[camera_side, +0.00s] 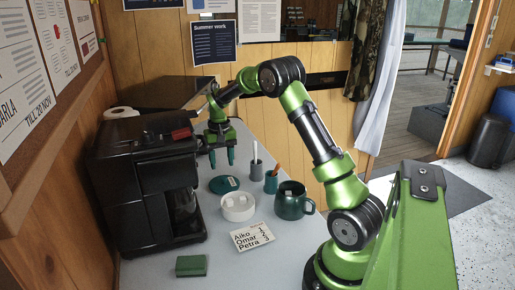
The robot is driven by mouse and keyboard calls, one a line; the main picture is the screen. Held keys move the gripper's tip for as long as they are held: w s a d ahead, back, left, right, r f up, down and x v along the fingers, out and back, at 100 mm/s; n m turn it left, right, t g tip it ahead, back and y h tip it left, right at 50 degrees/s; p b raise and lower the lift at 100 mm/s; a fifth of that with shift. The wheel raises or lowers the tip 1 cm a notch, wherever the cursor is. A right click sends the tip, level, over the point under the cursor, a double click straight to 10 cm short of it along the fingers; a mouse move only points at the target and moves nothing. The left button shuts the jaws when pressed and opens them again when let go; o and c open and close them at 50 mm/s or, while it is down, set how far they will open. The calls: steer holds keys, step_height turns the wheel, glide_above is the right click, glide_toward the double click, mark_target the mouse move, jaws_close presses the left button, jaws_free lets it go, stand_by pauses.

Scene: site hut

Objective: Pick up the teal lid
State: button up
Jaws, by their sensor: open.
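The teal lid (224,184) is a flat round disc lying on the grey table, just behind a white round bowl. My gripper (222,160) points down above and behind the lid in this view. Its two teal-tipped fingers are apart, with nothing between them. The fingertips look clear of the lid, but the exact height is hard to tell.
The white bowl (238,208) holds small pale pieces. A black coffee machine (140,180) stands left. A name card (252,238) and green block (191,265) lie in front.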

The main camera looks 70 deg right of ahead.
mark_target(224, 178)
steer(key=shift+d+f, duration=0.2)
steer(key=shift+f, duration=2.9)
steer(key=shift+c, duration=0.3)
jaws_close()
